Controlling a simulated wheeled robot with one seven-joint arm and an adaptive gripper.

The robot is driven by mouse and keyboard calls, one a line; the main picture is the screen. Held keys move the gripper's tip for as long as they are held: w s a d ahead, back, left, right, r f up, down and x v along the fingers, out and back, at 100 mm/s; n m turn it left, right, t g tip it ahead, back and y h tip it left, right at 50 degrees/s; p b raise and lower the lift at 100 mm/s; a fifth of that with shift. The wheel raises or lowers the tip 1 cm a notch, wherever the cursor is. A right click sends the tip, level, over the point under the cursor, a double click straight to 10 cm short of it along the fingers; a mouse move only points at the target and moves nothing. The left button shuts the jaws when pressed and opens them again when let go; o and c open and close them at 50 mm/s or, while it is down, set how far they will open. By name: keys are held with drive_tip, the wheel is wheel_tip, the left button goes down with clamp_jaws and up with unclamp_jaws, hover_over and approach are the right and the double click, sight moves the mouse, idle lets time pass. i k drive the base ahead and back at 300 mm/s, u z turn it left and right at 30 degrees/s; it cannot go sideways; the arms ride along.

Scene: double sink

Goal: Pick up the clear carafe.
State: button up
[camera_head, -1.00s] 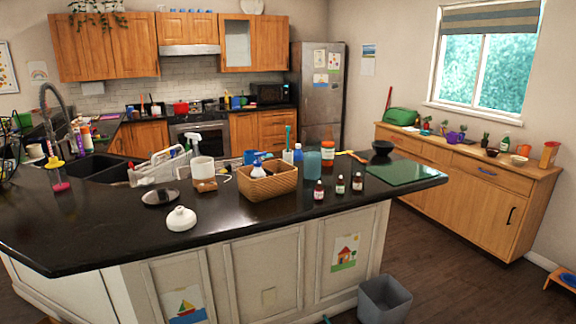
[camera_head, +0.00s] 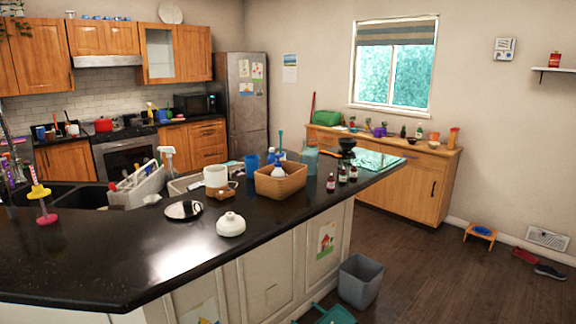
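I cannot make out a clear carafe for certain in the head view. A bluish translucent container (camera_head: 310,158) stands on the black island counter behind the wicker basket; it is too small to tell whether it is a carafe. My gripper is not in view.
The black island counter (camera_head: 110,262) has a bare near-left area. On it are a wicker basket (camera_head: 281,184), a white lidded pot (camera_head: 230,225), a round plate (camera_head: 184,210), a white caddy (camera_head: 138,189) and small dark bottles (camera_head: 331,183). A grey bin (camera_head: 360,281) stands on the floor; floor at right is mostly open.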

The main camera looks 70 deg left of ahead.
sight(308, 153)
drive_tip(key=z, duration=0.05)
drive_tip(key=k, duration=0.1)
drive_tip(key=u, duration=2.25)
drive_tip(key=i, duration=0.15)
drive_tip(key=u, duration=0.05)
